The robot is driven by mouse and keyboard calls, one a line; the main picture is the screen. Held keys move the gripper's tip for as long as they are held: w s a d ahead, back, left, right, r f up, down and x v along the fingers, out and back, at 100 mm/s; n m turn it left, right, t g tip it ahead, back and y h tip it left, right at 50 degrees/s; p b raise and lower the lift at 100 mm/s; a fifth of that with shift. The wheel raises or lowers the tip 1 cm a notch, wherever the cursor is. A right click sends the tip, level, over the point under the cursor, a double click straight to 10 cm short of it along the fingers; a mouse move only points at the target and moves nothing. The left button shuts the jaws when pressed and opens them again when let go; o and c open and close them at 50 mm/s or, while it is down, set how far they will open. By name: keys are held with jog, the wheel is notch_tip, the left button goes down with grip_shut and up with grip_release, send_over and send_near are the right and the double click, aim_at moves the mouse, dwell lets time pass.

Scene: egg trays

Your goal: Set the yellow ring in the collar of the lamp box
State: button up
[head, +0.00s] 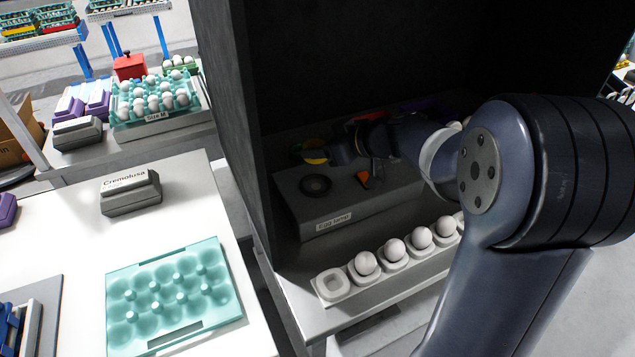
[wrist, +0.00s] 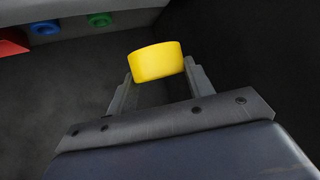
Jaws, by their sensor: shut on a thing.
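The yellow ring (wrist: 156,62) is held between the two fingers of my gripper (wrist: 156,82) in the wrist view. In the head view the ring (head: 314,155) shows small inside the dark booth, with my gripper (head: 328,153) just right of it. The lamp box (head: 350,208) is a grey box labelled "Egg lamp". Its collar (head: 315,184) is a black round ring on the top at the left. The yellow ring appears beyond the collar in the head view and apart from it. The collar does not show in the wrist view.
A row of white cups (head: 333,285), several holding eggs, stands before the lamp box. The dark booth wall (head: 235,120) rises close on the left. An orange piece (head: 363,180) lies by my arm. Blue (wrist: 45,27) and green (wrist: 99,19) rings show in the wrist view.

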aim_at(321, 189)
notch_tip(321, 189, down, 9)
jog(key=shift+f, duration=0.1)
dwell(0.3)
jog(key=shift+f, duration=0.15)
jog(key=o, duration=1)
jog(key=shift+c, duration=0.2)
jog(key=shift+r, duration=0.25)
jog(key=shift+d+r, duration=0.1)
jog(key=shift+d, duration=0.05)
jog(key=b+v, duration=0.1)
jog(key=v, duration=1)
jog(key=shift+s+d+r, duration=0.15)
jog(key=shift+s, duration=0.1)
